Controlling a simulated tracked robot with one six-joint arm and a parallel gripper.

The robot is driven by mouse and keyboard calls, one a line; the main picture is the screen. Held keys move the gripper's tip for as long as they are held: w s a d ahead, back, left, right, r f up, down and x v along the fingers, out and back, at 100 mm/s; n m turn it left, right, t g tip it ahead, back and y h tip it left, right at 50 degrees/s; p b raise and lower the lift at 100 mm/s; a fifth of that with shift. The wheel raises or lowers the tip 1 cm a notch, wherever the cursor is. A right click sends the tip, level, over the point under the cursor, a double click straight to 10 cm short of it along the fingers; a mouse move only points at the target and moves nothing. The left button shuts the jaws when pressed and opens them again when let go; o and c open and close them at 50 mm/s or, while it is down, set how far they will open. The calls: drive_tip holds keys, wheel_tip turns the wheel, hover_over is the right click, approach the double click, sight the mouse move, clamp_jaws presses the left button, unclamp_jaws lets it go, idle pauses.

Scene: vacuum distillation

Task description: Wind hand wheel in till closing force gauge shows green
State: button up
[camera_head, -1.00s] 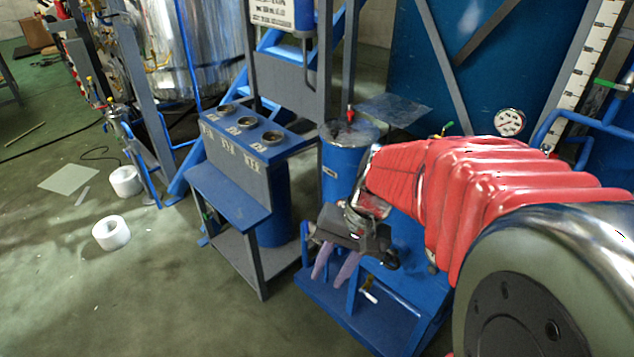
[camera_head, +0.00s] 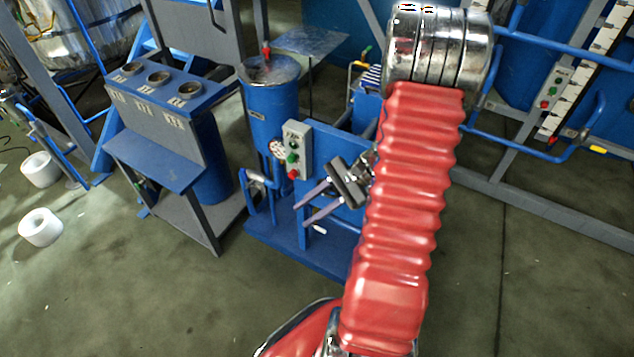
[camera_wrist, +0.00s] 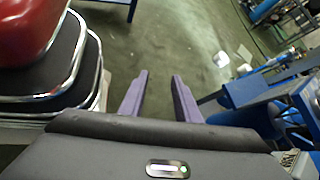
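My gripper (camera_head: 301,215) is open and empty, its two purple fingers pointing left in front of the blue machine frame (camera_head: 290,240). In the wrist view, the fingers (camera_wrist: 160,76) stand apart with only floor between them. A small round gauge (camera_head: 277,149) sits on the blue cylinder, left of a grey button box; its reading is too small to tell. A small white handle (camera_head: 318,229) shows just below the fingers; I cannot tell whether it belongs to the hand wheel. No full wheel rim can be made out.
The grey button box (camera_head: 297,150) stands just above my gripper. A blue cylinder (camera_head: 270,105) rises behind it. A blue and grey stand (camera_head: 165,120) with several round openings is to the left. White rolls (camera_head: 40,227) lie on the far-left floor. The front floor is clear.

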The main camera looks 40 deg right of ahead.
drive_tip(key=s+d+f+m+t, duration=0.2)
drive_tip(key=d+f+m+t, duration=0.5)
drive_tip(key=d+f+m, duration=0.15)
drive_tip(key=m+t+h, duration=0.4)
drive_tip(key=m+t, duration=0.2)
approach(318, 182)
drive_tip(key=s+d+f, duration=0.1)
drive_tip(key=s+d, duration=0.1)
drive_tip(key=s, duration=0.1)
drive_tip(key=shift+a+n, duration=0.1)
drive_tip(key=shift+n, duration=0.15)
drive_tip(key=shift+w, duration=0.15)
drive_tip(key=x, duration=1.3)
drive_tip(key=shift+w+a+f, duration=0.1)
drive_tip(key=shift+w+a, duration=0.05)
drive_tip(key=shift+w, duration=0.15)
drive_tip(key=shift+c, duration=0.5)
clamp_jaws()
